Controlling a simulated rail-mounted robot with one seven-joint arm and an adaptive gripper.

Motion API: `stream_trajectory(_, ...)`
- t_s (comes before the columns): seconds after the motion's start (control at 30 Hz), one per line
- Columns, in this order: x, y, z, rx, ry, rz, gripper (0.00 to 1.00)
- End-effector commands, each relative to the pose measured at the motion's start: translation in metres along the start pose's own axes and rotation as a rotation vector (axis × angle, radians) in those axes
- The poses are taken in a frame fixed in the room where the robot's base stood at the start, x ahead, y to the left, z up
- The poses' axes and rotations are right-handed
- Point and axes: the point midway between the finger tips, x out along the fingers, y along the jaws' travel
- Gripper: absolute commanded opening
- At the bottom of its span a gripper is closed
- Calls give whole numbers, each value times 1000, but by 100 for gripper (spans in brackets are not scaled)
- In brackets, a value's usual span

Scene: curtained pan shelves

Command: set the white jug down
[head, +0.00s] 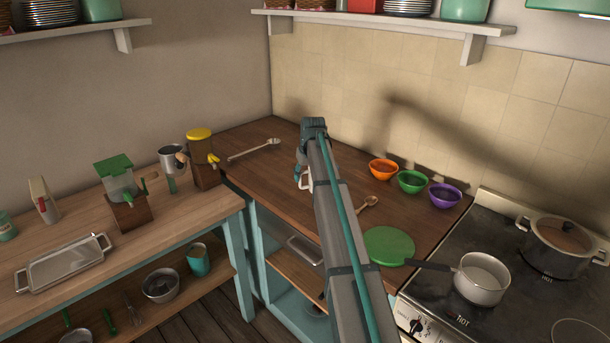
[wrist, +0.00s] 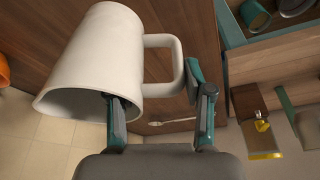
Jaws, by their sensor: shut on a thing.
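The white jug (wrist: 100,60) fills the left of the wrist view, tilted in that picture, with its dark mouth toward the lower left. My gripper (wrist: 152,85) is shut on the jug, one finger by the body and the other at the outer side of its handle (wrist: 175,62). In the head view my arm hides most of the jug, and only a small white part (head: 307,184) shows. The brown wooden counter (wrist: 190,25) lies behind the jug. I cannot tell whether the jug touches it.
Orange (head: 383,170), green (head: 411,182) and purple (head: 445,196) bowls stand along the tiled wall. A green disc (head: 388,246) lies near the stove (head: 470,310), which holds two pots.

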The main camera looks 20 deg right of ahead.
Motion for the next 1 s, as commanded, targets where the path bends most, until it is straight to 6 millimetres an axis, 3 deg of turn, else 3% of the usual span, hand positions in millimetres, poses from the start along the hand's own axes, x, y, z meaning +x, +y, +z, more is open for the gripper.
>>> stream_trajectory(0.6,42,0,13,-1,2,1,0)
stream_trajectory(1.0,45,0,14,0,2,1,0)
